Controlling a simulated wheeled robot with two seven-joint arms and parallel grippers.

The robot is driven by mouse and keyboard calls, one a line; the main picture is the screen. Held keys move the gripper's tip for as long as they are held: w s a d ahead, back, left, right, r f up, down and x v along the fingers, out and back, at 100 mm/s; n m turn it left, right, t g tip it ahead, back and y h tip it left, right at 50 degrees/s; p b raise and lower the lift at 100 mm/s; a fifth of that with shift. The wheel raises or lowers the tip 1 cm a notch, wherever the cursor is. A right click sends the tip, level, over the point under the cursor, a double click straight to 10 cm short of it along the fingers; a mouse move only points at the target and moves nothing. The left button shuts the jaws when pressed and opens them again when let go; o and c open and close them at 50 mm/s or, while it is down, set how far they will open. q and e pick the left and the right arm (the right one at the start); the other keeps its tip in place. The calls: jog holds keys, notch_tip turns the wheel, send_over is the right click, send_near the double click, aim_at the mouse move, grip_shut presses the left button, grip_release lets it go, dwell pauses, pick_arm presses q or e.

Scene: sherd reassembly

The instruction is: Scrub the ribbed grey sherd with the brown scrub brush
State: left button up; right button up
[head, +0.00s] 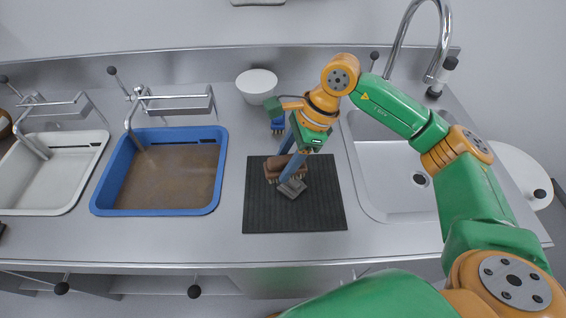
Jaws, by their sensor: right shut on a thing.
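My right gripper (286,164) is over the black mat (325,205), shut on the brown scrub brush (272,165). The brush lies across the fingers with its pale bristles facing down. The ribbed grey sherd (292,190) is a small dark grey piece on the mat, just below and in front of the brush. The fingers and brush partly cover this area, and I cannot tell whether the bristles touch the sherd. My left gripper is not in view.
A blue-rimmed basin (218,180) and a white basin (70,197) are at the left. A sink (375,205) is at the right. A white bowl (257,82) and a blue brush (278,127) stand behind the mat. The counter in front of the mat is clear.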

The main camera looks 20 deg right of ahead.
jog(key=shift+a+r+p, duration=0.1)
jog(key=shift+r+p, duration=1.2)
jog(key=shift+r, duration=0.9)
